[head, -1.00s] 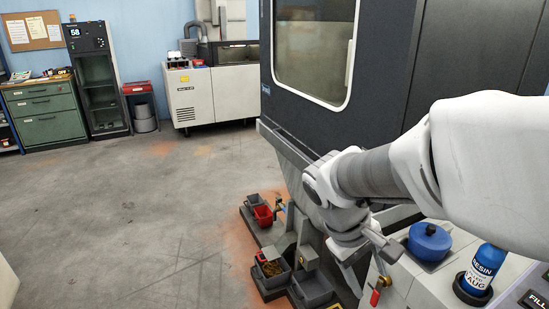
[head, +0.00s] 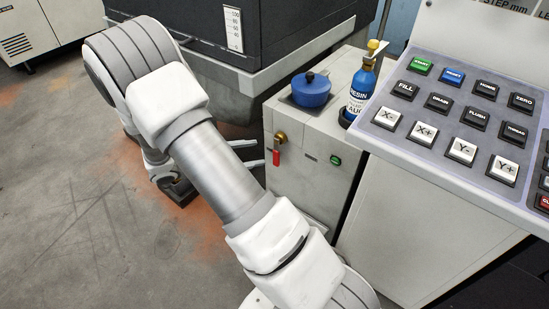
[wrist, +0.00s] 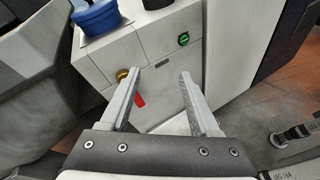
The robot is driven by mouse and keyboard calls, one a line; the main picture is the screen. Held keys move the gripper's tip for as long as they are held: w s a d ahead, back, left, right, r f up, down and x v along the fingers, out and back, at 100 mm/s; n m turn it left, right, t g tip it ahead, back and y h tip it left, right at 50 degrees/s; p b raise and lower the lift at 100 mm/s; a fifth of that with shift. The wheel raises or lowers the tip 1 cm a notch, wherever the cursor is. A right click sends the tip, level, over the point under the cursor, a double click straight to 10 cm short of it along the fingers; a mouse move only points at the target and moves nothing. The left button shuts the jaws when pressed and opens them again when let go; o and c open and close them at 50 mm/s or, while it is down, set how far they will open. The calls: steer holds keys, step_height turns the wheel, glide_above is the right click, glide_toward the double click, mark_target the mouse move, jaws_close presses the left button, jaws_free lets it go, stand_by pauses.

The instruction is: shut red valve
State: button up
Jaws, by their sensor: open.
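The red valve handle (head: 276,157) hangs down from a brass fitting (head: 281,137) on the front of a pale cabinet. In the wrist view the red handle (wrist: 140,100) shows just beside the left finger, which partly covers it, and the brass fitting (wrist: 122,74) shows above. My gripper (wrist: 160,82) is open and empty, its fingers pointing at the cabinet front. In the head view my gripper (head: 262,152) is mostly hidden behind my arm, with its fingertips left of the valve. I cannot tell whether a finger touches the handle.
On the cabinet (head: 318,140) stand a blue lidded pot (head: 311,91) and a blue resin bottle (head: 358,92). A green button (head: 336,160) is right of the valve. A keyed control panel (head: 455,125) juts out at right. A dark machine (head: 185,38) stands behind. Floor at left is clear.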

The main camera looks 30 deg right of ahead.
mark_target(275, 155)
steer(key=w+a+f+n+t+h+b, duration=0.1)
steer(key=w+f+n+t+b, duration=0.2)
steer(key=f, duration=0.6)
steer(key=w+a+f+n+t+h+b, duration=0.15)
steer(key=f+n+t, duration=0.3)
steer(key=f, duration=0.45)
steer(key=shift+n+g, duration=0.45)
steer(key=b+x, duration=0.1)
steer(key=x, duration=0.5)
steer(key=b+x, duration=0.1)
steer(key=x, duration=0.5)
steer(key=b+x, duration=0.1)
steer(key=x, duration=0.5)
steer(key=shift+d+r, duration=0.15)
steer(key=shift+r, duration=0.1)
jaws_close()
